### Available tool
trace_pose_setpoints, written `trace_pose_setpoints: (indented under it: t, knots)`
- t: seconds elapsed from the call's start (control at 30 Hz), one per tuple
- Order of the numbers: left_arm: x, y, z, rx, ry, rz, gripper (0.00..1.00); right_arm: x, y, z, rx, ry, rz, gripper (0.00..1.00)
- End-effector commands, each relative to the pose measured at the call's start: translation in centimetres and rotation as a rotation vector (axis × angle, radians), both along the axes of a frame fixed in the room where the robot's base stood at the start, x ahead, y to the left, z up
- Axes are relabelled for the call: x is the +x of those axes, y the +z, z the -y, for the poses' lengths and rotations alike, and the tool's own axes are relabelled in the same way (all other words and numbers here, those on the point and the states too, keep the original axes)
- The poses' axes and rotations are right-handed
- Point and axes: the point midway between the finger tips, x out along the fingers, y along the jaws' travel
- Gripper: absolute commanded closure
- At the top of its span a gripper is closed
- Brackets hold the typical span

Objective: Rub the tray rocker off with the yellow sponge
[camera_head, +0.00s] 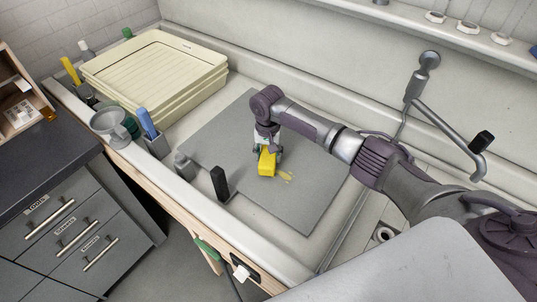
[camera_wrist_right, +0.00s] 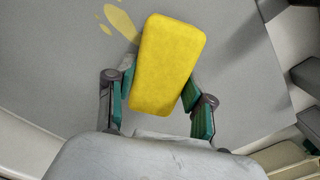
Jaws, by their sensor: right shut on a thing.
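The tray rocker (camera_head: 228,133) is a flat grey plate lying in the pale sink; it also fills much of the right wrist view (camera_wrist_right: 50,60). A yellow stain (camera_head: 286,177) marks its surface, and it shows at the top of the right wrist view (camera_wrist_right: 121,21). My right gripper (camera_head: 268,150) points down over the plate, shut on the yellow sponge (camera_head: 266,163). The sponge (camera_wrist_right: 168,62) sits between the green-padded fingers, just beside the stain. Whether it touches the plate I cannot tell. My left gripper is not in view.
Stacked cream trays (camera_head: 155,65) are at the back left. A faucet (camera_head: 428,75) rises at the right. The plate's right part is clear.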

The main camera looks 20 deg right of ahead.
Motion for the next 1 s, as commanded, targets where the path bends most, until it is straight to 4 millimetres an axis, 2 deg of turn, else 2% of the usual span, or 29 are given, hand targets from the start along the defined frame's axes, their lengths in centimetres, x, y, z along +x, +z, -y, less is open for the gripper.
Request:
trace_pose_setpoints:
  t: [1.0]
  knots:
    - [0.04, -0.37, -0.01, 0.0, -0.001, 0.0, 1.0, -0.01, -0.82, -0.01, 0.001, 0.0, 0.0, 0.97]
